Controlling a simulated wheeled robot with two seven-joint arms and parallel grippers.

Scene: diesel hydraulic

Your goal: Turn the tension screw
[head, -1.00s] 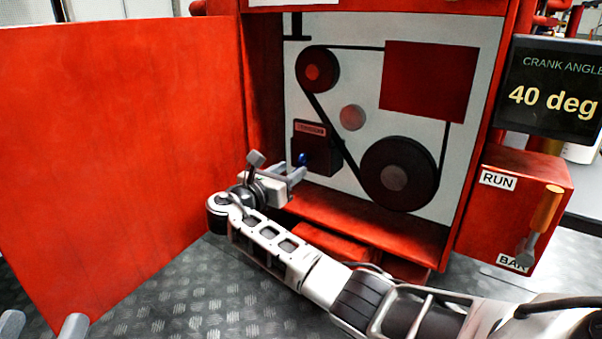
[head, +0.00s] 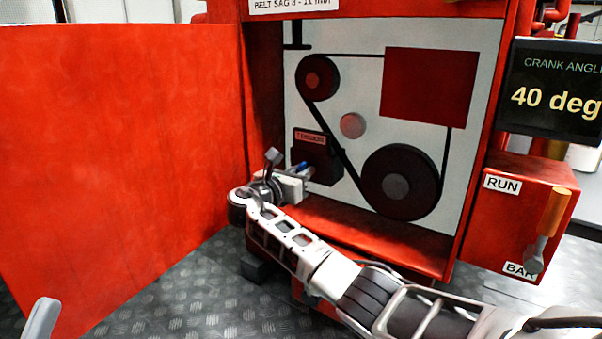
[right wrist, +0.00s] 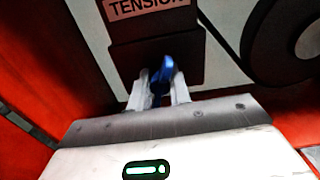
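The blue tension screw (head: 303,167) sticks out of the dark red tension block (head: 313,152) at the lower left of the belt panel. My right gripper (head: 306,176) is at the screw, coming in from below. In the right wrist view, its two pale fingers (right wrist: 159,92) stand on either side of the blue screw (right wrist: 163,76), below the TENSION label. The fingers are very close to it; whether they press on it I cannot tell. One grey finger of my left gripper (head: 41,319) shows at the lower left of the head view, away from the panel.
A large open red door (head: 120,160) stands left of the panel. Above and right of the block are the black belt and pulleys (head: 400,183). At right are a RUN/BAR lever (head: 552,215) and a screen (head: 556,88) reading 40 deg. A red ledge (head: 375,243) runs below the panel.

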